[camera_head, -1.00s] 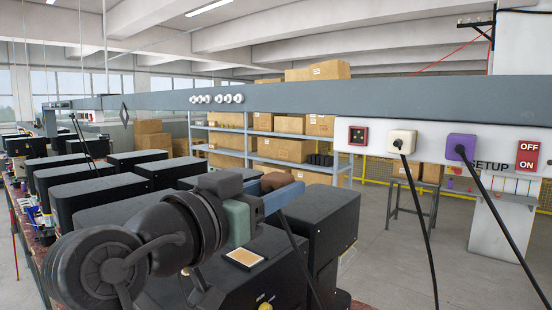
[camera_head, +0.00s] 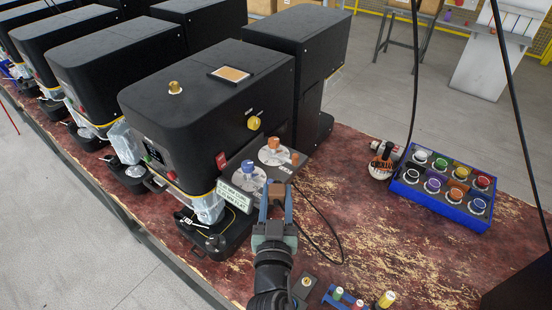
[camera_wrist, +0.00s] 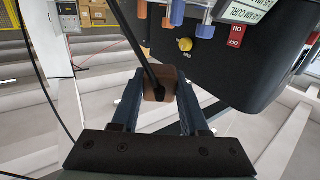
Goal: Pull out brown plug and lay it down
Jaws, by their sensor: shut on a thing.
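The brown plug (camera_wrist: 160,88) sits between the two blue fingers of my gripper (camera_wrist: 158,98) in the wrist view, with a black cord running from it. In the head view my gripper (camera_head: 276,203) is above the red worn bench, in front of the small panel with a blue knob (camera_head: 248,167) and an orange knob (camera_head: 273,144). A thin black cord (camera_head: 322,222) loops to the right of my gripper. No socket shows around the plug in the wrist view.
A black machine (camera_head: 200,100) with a yellow knob stands behind my gripper. A blue tray (camera_head: 440,190) of coloured round pieces sits to the right, beside a brush-like tool (camera_head: 382,160). A small blue rack (camera_head: 345,298) is near the front. Bare bench (camera_head: 350,200) lies between.

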